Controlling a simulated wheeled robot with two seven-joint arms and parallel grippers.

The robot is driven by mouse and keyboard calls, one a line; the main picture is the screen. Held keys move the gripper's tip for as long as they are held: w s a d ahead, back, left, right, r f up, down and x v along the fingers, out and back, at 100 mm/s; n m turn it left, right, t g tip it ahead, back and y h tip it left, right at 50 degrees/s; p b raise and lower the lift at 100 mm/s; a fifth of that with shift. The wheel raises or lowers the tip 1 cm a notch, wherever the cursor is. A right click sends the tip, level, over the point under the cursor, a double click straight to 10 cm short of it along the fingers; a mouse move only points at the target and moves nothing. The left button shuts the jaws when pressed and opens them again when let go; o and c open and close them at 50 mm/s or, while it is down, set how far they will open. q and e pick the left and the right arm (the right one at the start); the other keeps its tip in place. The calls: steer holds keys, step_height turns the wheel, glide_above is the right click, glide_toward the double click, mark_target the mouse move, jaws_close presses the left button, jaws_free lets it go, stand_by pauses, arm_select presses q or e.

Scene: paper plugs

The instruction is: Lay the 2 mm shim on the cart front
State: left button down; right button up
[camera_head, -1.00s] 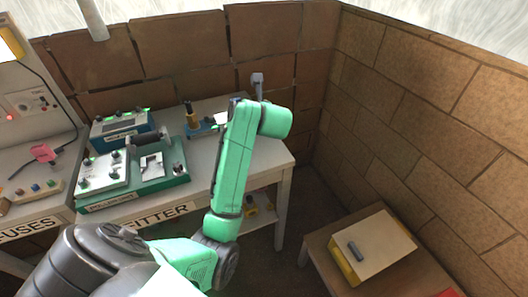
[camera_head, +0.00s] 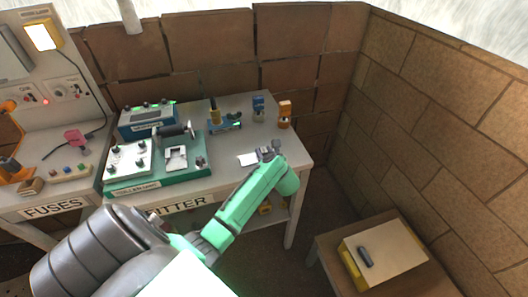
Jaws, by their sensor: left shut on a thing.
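My left gripper (camera_head: 266,152) is at the end of the green arm, over the front right part of the bench labelled FITTER. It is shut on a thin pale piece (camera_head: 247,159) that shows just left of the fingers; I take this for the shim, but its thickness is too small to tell. I cannot tell whether the piece touches the bench top. No cart is plainly recognisable; a small blue device with a yellow-brown post (camera_head: 222,120) stands behind the gripper and may be it. My right gripper is not in view.
A green-based machine (camera_head: 160,178) and a blue box (camera_head: 146,120) stand on the bench's left. A blue item (camera_head: 258,107) and an orange item (camera_head: 285,112) stand at the back right. A low table (camera_head: 330,262) at lower right bears a cream-topped box (camera_head: 390,250).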

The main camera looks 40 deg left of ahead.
arm_select(q)
steer(key=shift+f, duration=0.2)
steer(key=c, duration=0.5)
jaws_free()
steer(key=shift+c, duration=0.2)
